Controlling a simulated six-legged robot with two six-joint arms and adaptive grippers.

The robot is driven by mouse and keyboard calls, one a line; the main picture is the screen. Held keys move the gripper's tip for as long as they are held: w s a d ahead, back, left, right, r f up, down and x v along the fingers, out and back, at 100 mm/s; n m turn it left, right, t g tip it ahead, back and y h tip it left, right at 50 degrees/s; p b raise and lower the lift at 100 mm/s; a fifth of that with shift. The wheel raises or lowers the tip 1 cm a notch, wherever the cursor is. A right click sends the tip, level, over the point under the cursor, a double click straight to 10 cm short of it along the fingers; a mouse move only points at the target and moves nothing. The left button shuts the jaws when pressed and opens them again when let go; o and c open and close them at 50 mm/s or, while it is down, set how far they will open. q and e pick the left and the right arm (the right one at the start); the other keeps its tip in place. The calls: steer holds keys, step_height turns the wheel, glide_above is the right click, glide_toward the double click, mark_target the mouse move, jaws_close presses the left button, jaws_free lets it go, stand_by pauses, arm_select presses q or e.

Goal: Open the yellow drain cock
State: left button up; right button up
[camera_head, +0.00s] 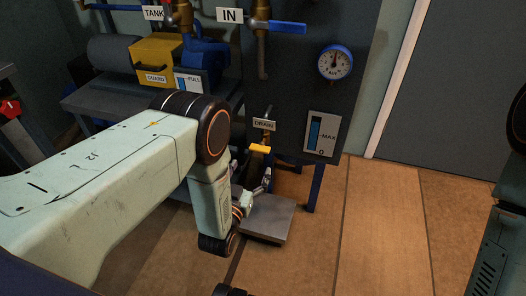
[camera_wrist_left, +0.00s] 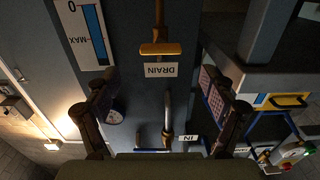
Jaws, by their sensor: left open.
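The yellow drain cock (camera_head: 259,149) is on a thin pipe low on the dark panel, just below the white DRAIN label (camera_head: 264,124). In the wrist view, which is upside down, its yellow bar handle (camera_wrist_left: 161,49) lies crosswise to the pipe. My left gripper (camera_head: 254,178) is open and empty, close to the panel and just below the handle in the head view. In the wrist view the handle shows ahead, between the two spread fingers (camera_wrist_left: 158,88) and apart from both.
A blue level gauge (camera_head: 322,133) and a round dial (camera_head: 335,62) are on the panel to the right. Blue-handled IN and TANK valves are above. A yellow guard box (camera_head: 158,60) stands at left. A grey plate (camera_head: 268,220) lies below. The floor at right is clear.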

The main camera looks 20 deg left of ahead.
mark_target(258, 151)
arm_select(q)
steer(key=shift+w+b, duration=1.6)
steer(key=shift+w, duration=2.2)
steer(key=shift+r, duration=0.1)
steer(key=shift+c, duration=0.2)
steer(key=c, duration=1.1)
